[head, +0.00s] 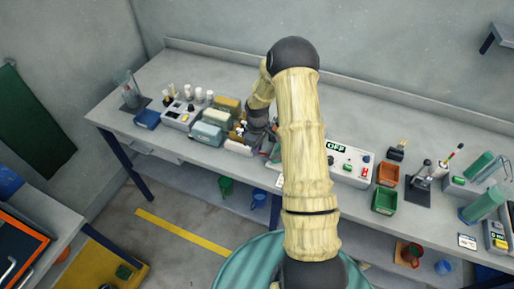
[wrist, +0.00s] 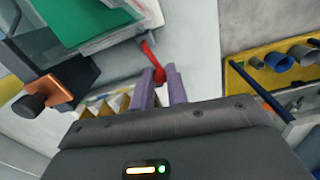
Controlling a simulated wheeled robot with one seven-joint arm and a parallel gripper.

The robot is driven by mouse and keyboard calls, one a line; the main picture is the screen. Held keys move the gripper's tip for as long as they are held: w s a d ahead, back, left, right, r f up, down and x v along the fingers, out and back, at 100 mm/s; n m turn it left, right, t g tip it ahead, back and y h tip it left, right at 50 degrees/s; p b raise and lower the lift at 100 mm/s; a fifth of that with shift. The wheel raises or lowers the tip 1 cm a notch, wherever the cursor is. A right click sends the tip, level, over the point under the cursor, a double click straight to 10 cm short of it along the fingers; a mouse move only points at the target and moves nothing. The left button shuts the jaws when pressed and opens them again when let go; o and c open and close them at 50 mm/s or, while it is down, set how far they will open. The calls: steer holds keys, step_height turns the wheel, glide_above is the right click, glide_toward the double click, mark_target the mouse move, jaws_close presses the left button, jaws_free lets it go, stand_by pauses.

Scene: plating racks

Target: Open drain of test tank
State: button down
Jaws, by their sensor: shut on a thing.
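In the wrist view a red lever (wrist: 151,58) with a rounded end comes down from beside a clear-walled tank (wrist: 125,38) with a green face or filling. My gripper (wrist: 163,72) has two purple fingers, one on each side of the lever's red end, and is shut on it. A black knob on a copper-coloured block (wrist: 45,94) sits to the left, below the tank. In the head view my arm covers most of the tank, and the lever and fingertips cannot be made out there.
The long grey bench (head: 350,105) runs along the wall. Left of my arm are several box-like units (head: 208,134); right of it stand a panel reading OFF (head: 349,165), an orange bin (head: 387,173) and a green bin (head: 384,201). A yellow pegboard (wrist: 290,85) shows in the wrist view.

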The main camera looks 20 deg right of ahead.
steer(key=c, duration=1.4)
jaws_free()
steer(key=shift+r, duration=0.15)
step_height(320, 180, up, 17)
steer(key=b, duration=0.3)
steer(key=shift+r+b, duration=0.1)
steer(key=shift+b, duration=0.2)
steer(key=s+a+m+t, duration=0.1)
steer(key=s+a+m, duration=0.1)
steer(key=s, duration=0.5)
steer(key=s+a+m, duration=0.3)
steer(key=s+a, duration=0.2)
steer(key=s, duration=0.2)
steer(key=s+a+m+t, duration=0.1)
steer(key=s+a+m, duration=0.1)
steer(key=s, duration=0.5)
steer(key=shift+s+a+r+m+t, duration=0.1)
steer(key=shift+a+r+m+t, duration=0.1)
steer(key=shift+a, duration=0.2)
steer(key=shift+s+a+r+m+t, duration=0.1)
steer(key=shift+a+m, duration=0.1)
steer(key=shift+a, duration=0.15)
